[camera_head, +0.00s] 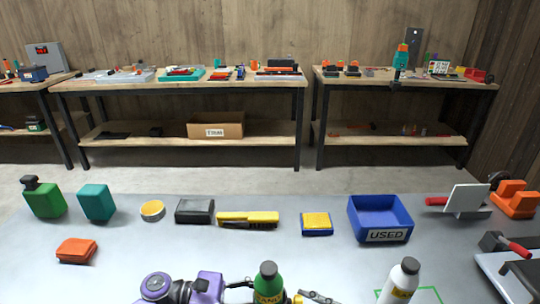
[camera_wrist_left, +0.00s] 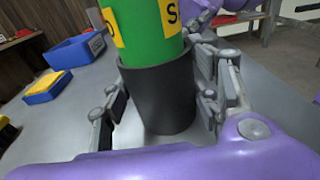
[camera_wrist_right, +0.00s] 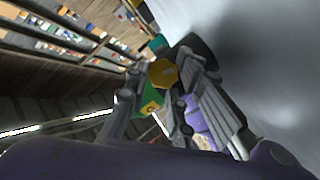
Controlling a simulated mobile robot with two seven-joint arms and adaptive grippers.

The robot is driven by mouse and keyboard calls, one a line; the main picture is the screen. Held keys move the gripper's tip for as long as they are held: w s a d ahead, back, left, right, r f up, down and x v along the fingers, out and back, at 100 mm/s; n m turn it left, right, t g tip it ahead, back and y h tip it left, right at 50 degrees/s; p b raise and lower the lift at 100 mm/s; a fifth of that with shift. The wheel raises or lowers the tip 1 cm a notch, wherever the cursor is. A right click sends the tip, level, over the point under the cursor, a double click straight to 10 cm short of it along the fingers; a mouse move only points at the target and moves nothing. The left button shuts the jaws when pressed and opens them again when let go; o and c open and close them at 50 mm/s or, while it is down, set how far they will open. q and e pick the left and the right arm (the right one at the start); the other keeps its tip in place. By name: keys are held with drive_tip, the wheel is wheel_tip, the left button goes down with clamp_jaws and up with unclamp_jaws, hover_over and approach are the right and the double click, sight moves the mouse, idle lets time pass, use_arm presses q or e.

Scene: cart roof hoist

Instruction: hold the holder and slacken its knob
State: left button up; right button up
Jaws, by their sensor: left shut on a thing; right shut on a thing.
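A green bottle with a dark cap (camera_head: 268,284) stands at the front of the table. In the left wrist view it stands in a black round holder (camera_wrist_left: 155,95), and only its lower part (camera_wrist_left: 148,35) shows. My left gripper (camera_wrist_left: 160,102) is shut on the holder, one finger on each side. In the right wrist view my right gripper (camera_wrist_right: 172,82) is shut on a yellow knob (camera_wrist_right: 163,72), with part of the green bottle (camera_wrist_right: 150,103) beside it. The head view cuts off the holder; the knob's contact is partly hidden by the fingers.
A white bottle (camera_head: 400,281) stands to the right, by a green outline (camera_head: 434,293). Behind are a blue bin marked USED (camera_head: 381,212), a yellow-and-blue block (camera_head: 316,222), a yellow tool (camera_head: 248,219) and a dark box (camera_head: 194,210). An orange block (camera_head: 76,250) lies left.

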drive_tip(key=shift+s+a+f, duration=0.15)
drive_tip(key=shift+s+f, duration=0.15)
drive_tip(key=shift+f, duration=0.1)
drive_tip(key=shift+c, duration=0.2)
drive_tip(key=shift+f+n+t+y, duration=0.15)
drive_tip(key=shift+n+t+y, duration=0.2)
drive_tip(key=shift+n, duration=0.55)
drive_tip(key=o, duration=1.1)
drive_tip(key=shift+o, duration=0.2)
drive_tip(key=shift+w, duration=0.15)
drive_tip(key=shift+r, duration=0.2)
drive_tip(key=shift+r+m+g+h, duration=0.2)
drive_tip(key=shift+m+g+h, duration=0.25)
drive_tip(key=shift+m, duration=0.45)
drive_tip(key=shift+w, duration=0.1)
drive_tip(key=shift+r+m+g+h, duration=0.15)
drive_tip(key=shift+m+g+h, duration=0.15)
drive_tip(key=shift+m+g, duration=0.35)
